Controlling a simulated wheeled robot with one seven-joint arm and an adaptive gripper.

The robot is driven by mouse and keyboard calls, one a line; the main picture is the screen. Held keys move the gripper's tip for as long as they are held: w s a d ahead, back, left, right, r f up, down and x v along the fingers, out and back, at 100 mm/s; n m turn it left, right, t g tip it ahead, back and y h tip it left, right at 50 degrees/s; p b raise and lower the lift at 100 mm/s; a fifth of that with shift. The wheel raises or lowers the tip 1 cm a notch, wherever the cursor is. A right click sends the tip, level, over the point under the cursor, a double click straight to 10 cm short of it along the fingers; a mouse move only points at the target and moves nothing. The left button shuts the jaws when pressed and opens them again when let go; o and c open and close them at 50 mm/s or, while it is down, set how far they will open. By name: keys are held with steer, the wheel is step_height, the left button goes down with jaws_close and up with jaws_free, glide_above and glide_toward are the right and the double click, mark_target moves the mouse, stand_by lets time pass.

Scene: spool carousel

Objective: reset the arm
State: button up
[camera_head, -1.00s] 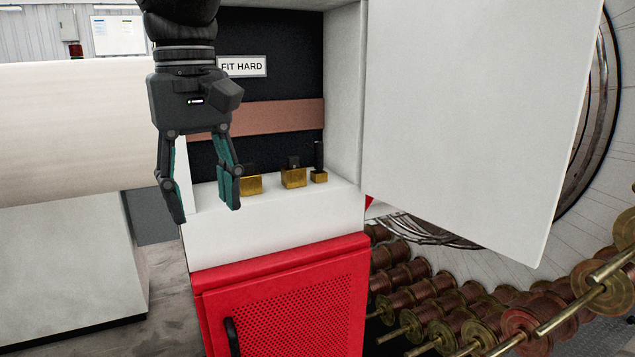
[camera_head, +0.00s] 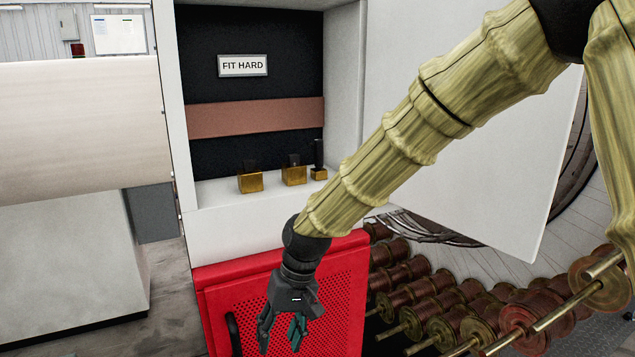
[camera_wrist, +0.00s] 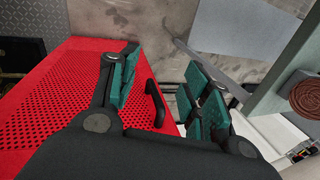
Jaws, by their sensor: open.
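My gripper (camera_head: 282,335) hangs at the lower middle of the head view, fingers pointing down, in front of the red perforated cabinet door (camera_head: 335,305). My arm reaches to it from the upper right. In the wrist view my gripper (camera_wrist: 165,85) shows two teal-padded fingers spread apart with nothing between them. The black door handle (camera_wrist: 155,97) shows in the gap between the fingers, beyond them. In the head view this handle (camera_head: 233,334) is left of the gripper.
An open cabinet with a FIT HARD sign (camera_head: 243,66) has brass blocks (camera_head: 250,183) on its white shelf (camera_head: 215,195). An open white door (camera_head: 400,60) stands right. Copper spools (camera_head: 410,295) fill the lower right. Grey floor (camera_head: 165,300) lies left.

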steer(key=s+d+f+m, duration=0.1)
steer(key=s+d+f, duration=0.25)
steer(key=f, duration=0.55)
steer(key=s+d+f+m, duration=0.1)
steer(key=s+d+f, duration=0.3)
steer(key=f, duration=0.5)
steer(key=s+d+f+m, duration=0.15)
steer(key=d+f, duration=0.35)
steer(key=f, duration=0.5)
steer(key=s+d+f+h, duration=0.1)
steer(key=s+d+f, duration=0.5)
steer(key=s+d, duration=0.3)
steer(key=s+d+f+t+h, duration=0.1)
steer(key=s+d+f+h, duration=0.1)
steer(key=s+d+f, duration=0.4)
steer(key=s+d+m, duration=0.1)
steer(key=s+d, duration=0.1)
steer(key=s, duration=0.3)
steer(key=shift+s+d+f, duration=0.15)
steer(key=shift+d+f, duration=0.1)
steer(key=shift+d, duration=0.1)
